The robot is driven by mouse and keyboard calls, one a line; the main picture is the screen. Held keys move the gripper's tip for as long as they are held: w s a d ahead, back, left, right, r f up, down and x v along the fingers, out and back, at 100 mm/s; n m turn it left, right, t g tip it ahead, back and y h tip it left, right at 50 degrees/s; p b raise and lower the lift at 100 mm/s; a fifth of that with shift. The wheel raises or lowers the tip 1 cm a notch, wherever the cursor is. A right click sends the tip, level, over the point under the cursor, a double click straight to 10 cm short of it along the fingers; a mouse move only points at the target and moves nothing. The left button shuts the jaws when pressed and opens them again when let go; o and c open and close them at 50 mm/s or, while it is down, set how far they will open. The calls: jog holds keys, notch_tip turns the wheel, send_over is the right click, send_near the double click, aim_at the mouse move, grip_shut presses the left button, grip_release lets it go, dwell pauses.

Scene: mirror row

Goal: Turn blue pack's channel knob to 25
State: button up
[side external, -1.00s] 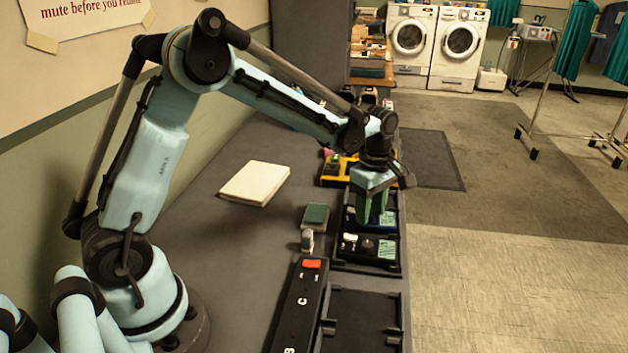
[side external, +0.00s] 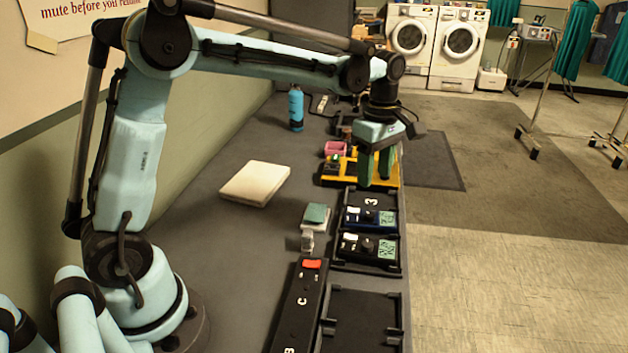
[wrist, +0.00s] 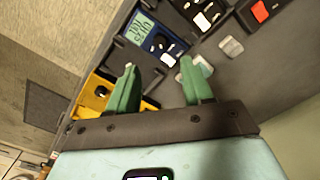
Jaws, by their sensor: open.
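The blue pack (side external: 356,215) lies in the tray slot marked 3, with a lit display (side external: 387,218) at its right end and a dark knob beside it. In the wrist view the blue pack (wrist: 160,45) is ahead of the fingertips, with its display (wrist: 143,25), dark knob and white switch showing. The display figures are too small to read surely. My gripper (side external: 377,178) has green fingers, spread apart and empty, raised in front of the yellow pack in the side view. The wrist view shows the gripper (wrist: 158,68) open, touching nothing.
A black pack (side external: 368,248) lies nearer than the blue one; a yellow pack (side external: 335,180) lies beyond it. A teal-topped block (side external: 316,215), a white book (side external: 255,184) and a blue bottle (side external: 296,108) stand left. A black strip with a red switch (side external: 312,264) lies in front.

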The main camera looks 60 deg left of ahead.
jog(key=shift+r, duration=1.2)
jog(key=s+f+m+t, duration=0.2)
jog(key=s+m+t, duration=0.5)
jog(key=s+m, duration=0.9)
jog(key=m, duration=0.3)
jog(key=shift+d, duration=0.35)
